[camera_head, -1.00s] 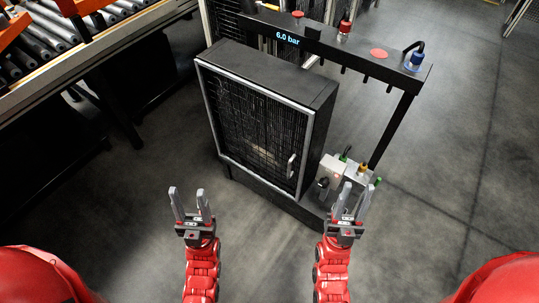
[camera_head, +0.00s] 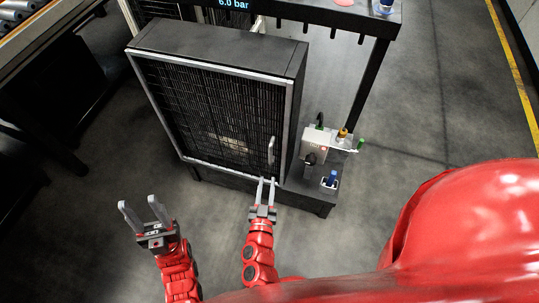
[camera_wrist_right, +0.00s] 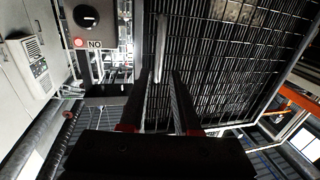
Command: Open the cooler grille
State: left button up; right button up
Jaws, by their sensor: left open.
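The cooler grille (camera_head: 215,115) is a dark mesh door in a light metal frame on the front of a black cabinet. It looks closed. Its light vertical handle (camera_head: 271,150) is near the frame's right edge. My right gripper (camera_head: 267,180) is just below the handle, fingers parted by a narrow gap. In the right wrist view the handle (camera_wrist_right: 161,40) stands ahead of the dark fingers, its lower end appearing in the gap between them; I cannot tell whether they touch. My left gripper (camera_head: 137,204) is open and empty over the floor, left of the right one.
A small grey box (camera_head: 315,150) with knobs and a blue-topped part (camera_head: 331,178) sit on the ledge right of the cabinet. A black bar frame (camera_head: 365,95) rises behind it. The conveyor (camera_head: 25,22) is at upper left. The floor in front is clear.

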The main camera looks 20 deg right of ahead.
aim_at(270, 158)
jog(key=x, duration=1.1)
jog(key=shift+w, duration=0.1)
grip_shut()
dwell(1.0)
